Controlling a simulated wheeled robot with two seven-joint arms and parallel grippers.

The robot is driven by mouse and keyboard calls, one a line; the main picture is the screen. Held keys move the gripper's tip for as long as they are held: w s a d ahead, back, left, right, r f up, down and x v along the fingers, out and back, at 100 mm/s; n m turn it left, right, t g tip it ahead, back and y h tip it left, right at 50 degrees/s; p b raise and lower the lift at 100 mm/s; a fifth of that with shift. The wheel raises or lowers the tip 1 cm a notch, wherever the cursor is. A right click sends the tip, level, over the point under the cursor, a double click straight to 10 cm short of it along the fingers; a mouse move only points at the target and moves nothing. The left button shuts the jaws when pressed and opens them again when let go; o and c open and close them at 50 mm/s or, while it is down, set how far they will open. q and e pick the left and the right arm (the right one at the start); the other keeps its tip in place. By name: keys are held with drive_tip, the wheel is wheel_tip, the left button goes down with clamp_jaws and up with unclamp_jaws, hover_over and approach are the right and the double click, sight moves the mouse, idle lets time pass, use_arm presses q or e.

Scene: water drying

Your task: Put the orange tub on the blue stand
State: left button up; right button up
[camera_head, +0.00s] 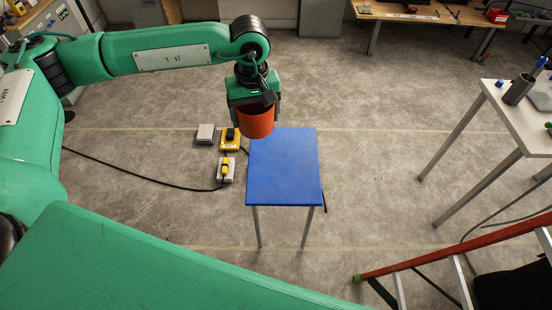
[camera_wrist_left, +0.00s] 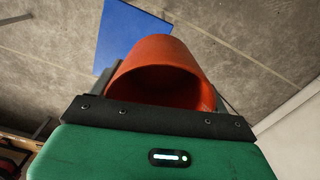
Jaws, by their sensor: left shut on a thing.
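The orange tub (camera_head: 257,122) is held in my left gripper (camera_head: 256,108), near the back left corner of the blue stand in the head view. In the left wrist view the tub (camera_wrist_left: 160,70) shows its open mouth toward the camera, and it looks empty. My left gripper is shut on it. The blue stand (camera_head: 284,170) has a flat, bare top on thin metal legs. Part of it also shows in the left wrist view (camera_wrist_left: 125,35), beyond the tub. I cannot tell how high the tub is above the stand's top. My right gripper is not in view.
Yellow and grey boxes (camera_head: 229,141) with a black cable lie on the floor left of the stand. A white table (camera_head: 520,110) with a dark cup stands at right. An orange ladder (camera_head: 450,250) leans in at lower right. A wooden bench (camera_head: 430,12) is at the back.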

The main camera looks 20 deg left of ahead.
use_arm(q)
drive_tip(key=w+f+n+b, duration=0.4)
drive_tip(key=f+n+b, duration=0.15)
drive_tip(key=n, duration=0.35)
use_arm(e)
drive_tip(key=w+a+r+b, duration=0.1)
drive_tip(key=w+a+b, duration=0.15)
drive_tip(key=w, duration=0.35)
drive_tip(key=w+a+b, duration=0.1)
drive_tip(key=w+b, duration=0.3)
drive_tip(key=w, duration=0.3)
use_arm(q)
drive_tip(key=n+b, duration=1.1)
drive_tip(key=n, duration=1.7)
hover_over(274, 180)
wheel_tip(274, 180, down, 18)
drive_tip(key=f, duration=0.1)
drive_tip(key=shift+n, duration=0.4)
wheel_tip(274, 180, down, 16)
drive_tip(key=shift+r, duration=0.1)
wheel_tip(274, 180, down, 4)
drive_tip(key=shift+r, duration=0.25)
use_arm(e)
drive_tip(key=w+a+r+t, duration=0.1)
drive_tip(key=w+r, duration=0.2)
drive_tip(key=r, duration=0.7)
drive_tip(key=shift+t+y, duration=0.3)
